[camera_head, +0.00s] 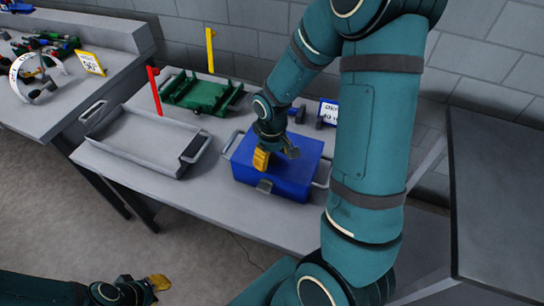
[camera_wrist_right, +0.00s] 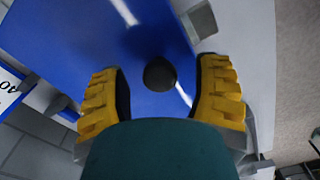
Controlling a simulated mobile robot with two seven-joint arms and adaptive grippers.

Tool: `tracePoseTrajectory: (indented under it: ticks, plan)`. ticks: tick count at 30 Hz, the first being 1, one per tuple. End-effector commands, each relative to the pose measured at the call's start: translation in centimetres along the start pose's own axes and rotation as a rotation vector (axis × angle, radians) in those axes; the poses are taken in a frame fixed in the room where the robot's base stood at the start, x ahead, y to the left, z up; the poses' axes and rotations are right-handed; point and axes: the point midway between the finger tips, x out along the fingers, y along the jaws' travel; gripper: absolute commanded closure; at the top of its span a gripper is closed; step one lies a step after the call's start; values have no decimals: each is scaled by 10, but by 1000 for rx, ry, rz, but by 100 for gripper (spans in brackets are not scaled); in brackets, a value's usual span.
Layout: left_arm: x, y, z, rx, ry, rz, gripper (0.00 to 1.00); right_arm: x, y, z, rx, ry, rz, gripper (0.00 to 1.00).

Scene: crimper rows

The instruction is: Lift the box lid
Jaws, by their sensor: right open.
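The blue box (camera_head: 270,180) stands on the grey table with its lid (camera_head: 305,150) closed. It has grey handles at its sides and a grey latch (camera_head: 265,187) at the front. My right gripper (camera_head: 274,158) is over the lid, pointing down. In the right wrist view its yellow fingers are open, one on each side of a dark round knob (camera_wrist_right: 160,74) on the blue lid.
A grey tray (camera_head: 145,140) lies left of the box, and a green tray (camera_head: 203,95) stands behind it. Red (camera_head: 154,90) and yellow (camera_head: 210,50) posts rise nearby. A sign (camera_head: 328,112) stands behind the box. A side bench (camera_head: 60,90) holds clutter.

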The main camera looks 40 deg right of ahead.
Motion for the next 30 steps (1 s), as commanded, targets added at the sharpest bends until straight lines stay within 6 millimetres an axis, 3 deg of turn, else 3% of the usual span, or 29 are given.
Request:
tracePoseTrajectory:
  ticks: [7, 12, 13, 23, 30]
  plan:
    - [0, 0, 0, 0, 0, 0, 70, 0, 0, 0, 0, 0, 0, 38]
    - [0, 0, 0, 0, 0, 0, 70, 0, 0, 0, 0, 0, 0, 98]
    - [0, 0, 0, 0, 0, 0, 70, 0, 0, 0, 0, 0, 0, 100]
    - [-8, 3, -2, -1, 5, 0, 70, -6, 2, 0, 3, -10, -23, 100]
    - [-34, 13, -13, -8, 27, -3, 70, -23, 8, -2, 6, -50, -121, 100]
